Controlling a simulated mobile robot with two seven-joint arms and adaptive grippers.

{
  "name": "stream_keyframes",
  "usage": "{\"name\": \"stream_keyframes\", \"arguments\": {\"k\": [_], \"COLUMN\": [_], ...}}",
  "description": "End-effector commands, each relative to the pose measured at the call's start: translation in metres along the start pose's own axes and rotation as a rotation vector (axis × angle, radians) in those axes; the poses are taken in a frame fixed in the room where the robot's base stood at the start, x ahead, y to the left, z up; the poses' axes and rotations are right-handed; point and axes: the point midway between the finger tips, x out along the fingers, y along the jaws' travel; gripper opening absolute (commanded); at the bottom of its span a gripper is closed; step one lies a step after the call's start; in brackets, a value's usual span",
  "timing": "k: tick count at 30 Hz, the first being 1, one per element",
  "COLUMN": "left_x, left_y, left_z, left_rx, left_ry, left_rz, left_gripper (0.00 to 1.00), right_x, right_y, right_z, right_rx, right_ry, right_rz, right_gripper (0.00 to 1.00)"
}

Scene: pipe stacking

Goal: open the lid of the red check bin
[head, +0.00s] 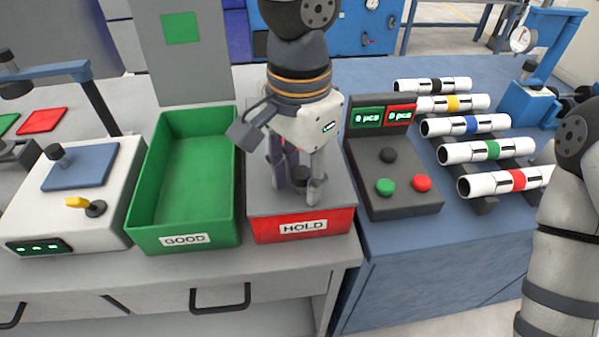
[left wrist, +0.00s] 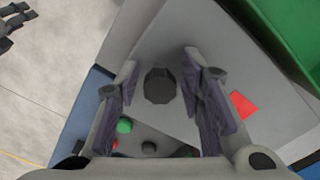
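The red bin (head: 330,222) labelled HOLD stands right of the green bin. Its flat grey lid (head: 335,192) lies on it, shut, with a dark knob (head: 301,176) on top. My left gripper (head: 299,187) points down over the lid, its fingers on either side of the knob. In the left wrist view the left gripper (left wrist: 163,98) is open, with gaps between its fingers and the dark knob (left wrist: 160,86). Whether a fingertip touches the lid I cannot tell. My right arm is at the right edge; its gripper is not seen.
The open, empty green bin (head: 183,185) marked GOOD is close on the left. A button box (head: 388,165) stands close on the right, with several white pipes (head: 487,151) beyond it.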

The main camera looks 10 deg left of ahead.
Motion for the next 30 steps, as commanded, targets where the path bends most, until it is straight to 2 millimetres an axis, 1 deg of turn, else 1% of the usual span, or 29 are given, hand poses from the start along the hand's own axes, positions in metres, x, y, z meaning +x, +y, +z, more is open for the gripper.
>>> {"name": "stream_keyframes", "arguments": {"k": [1, 2, 3, 4, 10, 14, 17, 20, 30], "left_x": [0.000, 0.000, 0.000, 0.000, -0.001, -0.007, -0.017, -0.033, -0.090], "left_y": [0.000, 0.000, 0.000, 0.000, 0.000, -0.001, -0.003, -0.006, -0.026], "left_z": [0.000, 0.000, 0.000, 0.000, 0.000, -0.001, -0.003, -0.006, -0.021], "left_rx": [0.000, 0.000, 0.000, 0.000, 0.000, -0.001, -0.001, -0.002, 0.000], "left_ry": [0.000, 0.000, 0.000, 0.000, 0.000, -0.012, -0.034, -0.068, -0.220], "left_rz": [0.000, 0.000, 0.000, 0.000, 0.002, 0.021, 0.054, 0.104, 0.311], "left_gripper": [0.17, 0.10, 0.01, 0.00, 0.00, 0.00, 0.00, 0.00, 0.00], "right_x": [0.000, 0.000, 0.000, 0.000, 0.000, 0.000, 0.000, 0.001, 0.012], "right_y": [0.000, 0.000, 0.000, 0.000, 0.000, 0.000, 0.000, 0.000, 0.001], "right_z": [0.000, 0.000, 0.000, 0.000, 0.000, 0.000, 0.000, 0.001, 0.010], "right_rx": [0.000, 0.000, 0.000, 0.000, 0.000, 0.000, 0.000, 0.000, 0.000], "right_ry": [0.000, 0.000, 0.000, 0.000, 0.000, -0.001, -0.002, -0.005, -0.043], "right_rz": [0.000, 0.000, 0.000, 0.000, 0.000, 0.000, 0.000, 0.000, 0.002], "right_gripper": [0.40, 0.40, 0.40, 0.40, 0.40, 0.40, 0.40, 0.40, 0.40]}}
